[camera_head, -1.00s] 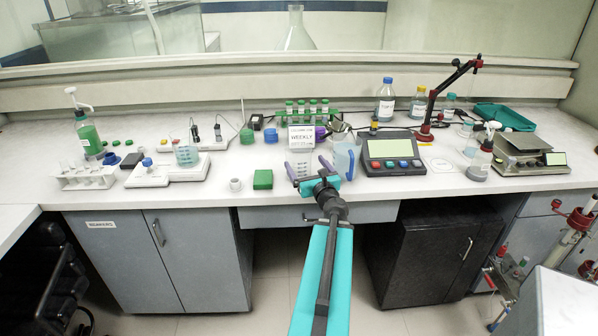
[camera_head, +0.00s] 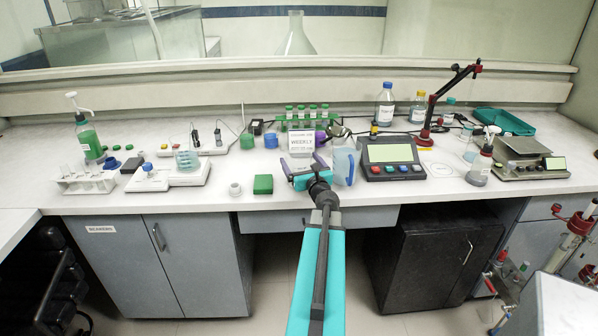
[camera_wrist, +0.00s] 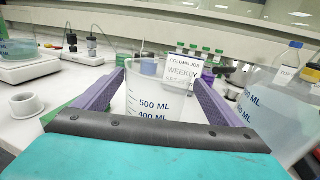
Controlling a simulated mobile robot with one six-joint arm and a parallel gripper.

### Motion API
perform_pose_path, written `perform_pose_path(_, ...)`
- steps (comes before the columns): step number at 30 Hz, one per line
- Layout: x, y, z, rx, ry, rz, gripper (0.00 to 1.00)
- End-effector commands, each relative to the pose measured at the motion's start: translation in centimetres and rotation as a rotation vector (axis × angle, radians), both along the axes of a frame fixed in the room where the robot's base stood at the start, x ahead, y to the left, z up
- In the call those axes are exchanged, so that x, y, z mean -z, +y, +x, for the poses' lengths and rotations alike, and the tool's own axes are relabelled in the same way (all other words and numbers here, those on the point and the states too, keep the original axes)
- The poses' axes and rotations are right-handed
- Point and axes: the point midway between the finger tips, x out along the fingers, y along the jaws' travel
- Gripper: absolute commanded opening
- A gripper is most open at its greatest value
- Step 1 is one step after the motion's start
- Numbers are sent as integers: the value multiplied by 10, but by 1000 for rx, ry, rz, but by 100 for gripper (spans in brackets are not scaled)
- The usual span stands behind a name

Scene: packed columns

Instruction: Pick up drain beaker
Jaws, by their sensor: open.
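A clear beaker with blue 500 ML and 400 ML marks (camera_wrist: 153,98) stands on the bench between the fingers of my gripper (camera_wrist: 163,74) in the wrist view. I take it to be the drain beaker, though no name shows on it. The purple fingers are open, one on each side, and seem apart from its walls. Its lower part is hidden by my gripper body. In the head view my gripper (camera_head: 302,164) reaches over the front edge of the bench, and the beaker there is mostly hidden between the fingers.
A blue-tinted pitcher (camera_head: 344,166) stands close right of my gripper; it also shows in the wrist view (camera_wrist: 272,112). A white WEEKLY sign (camera_head: 302,142) and a green-capped tube rack stand behind. A green block (camera_head: 263,184) and small white cup (camera_head: 235,189) are to the left.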

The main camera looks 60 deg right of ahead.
Motion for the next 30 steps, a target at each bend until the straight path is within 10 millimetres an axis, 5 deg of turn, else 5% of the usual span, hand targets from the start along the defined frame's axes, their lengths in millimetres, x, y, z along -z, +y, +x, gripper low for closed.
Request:
perform_pose_path(11,0,-2,4,-1,0,0,90)
perform_pose_path(30,2,-30,41,-1,1,-1,90)
